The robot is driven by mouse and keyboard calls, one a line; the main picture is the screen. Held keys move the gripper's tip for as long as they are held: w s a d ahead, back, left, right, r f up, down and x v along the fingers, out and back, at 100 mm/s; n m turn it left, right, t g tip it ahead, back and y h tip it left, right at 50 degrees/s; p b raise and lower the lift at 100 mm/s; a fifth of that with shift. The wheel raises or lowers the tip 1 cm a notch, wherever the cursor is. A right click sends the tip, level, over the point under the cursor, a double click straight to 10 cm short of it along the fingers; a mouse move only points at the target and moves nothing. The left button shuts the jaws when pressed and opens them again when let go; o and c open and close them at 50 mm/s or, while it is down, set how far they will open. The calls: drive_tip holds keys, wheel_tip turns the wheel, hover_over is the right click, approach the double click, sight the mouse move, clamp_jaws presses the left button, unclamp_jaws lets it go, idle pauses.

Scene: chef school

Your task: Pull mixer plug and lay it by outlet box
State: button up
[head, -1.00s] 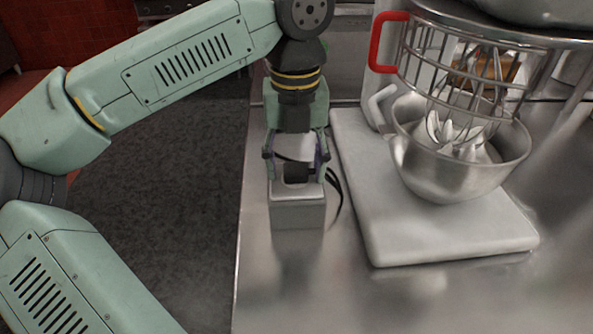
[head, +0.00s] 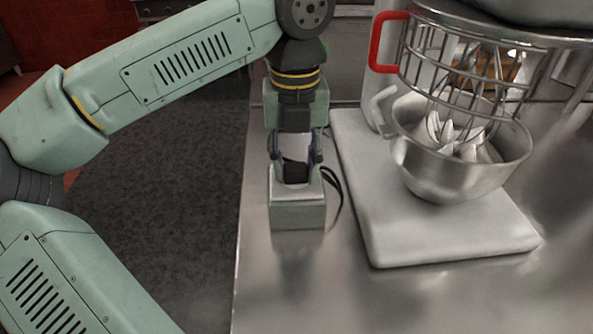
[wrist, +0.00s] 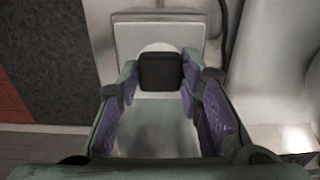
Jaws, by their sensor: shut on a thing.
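The black mixer plug (head: 296,171) sits upright at the top of the grey outlet box (head: 297,214), near the counter's left edge. My gripper (head: 296,158) points down over the box and is shut on the plug. In the wrist view the dark plug (wrist: 160,71) lies between the purple-padded fingers (wrist: 160,88), with the pale box top (wrist: 160,38) behind it. A black cord (head: 337,186) loops from the plug on the right side. Whether the plug's prongs are in the socket is hidden.
The mixer's white base (head: 452,236) stands close right of the box, with its steel bowl (head: 462,180), wire guard and red handle (head: 378,42) above. The steel counter (head: 300,290) in front of the box is clear. Its left edge drops to the floor.

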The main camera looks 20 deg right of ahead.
sight(295, 167)
clamp_jaws()
drive_tip(key=shift+r, duration=0.15)
drive_tip(key=shift+r+p, duration=1.9)
drive_tip(key=shift+r, duration=1)
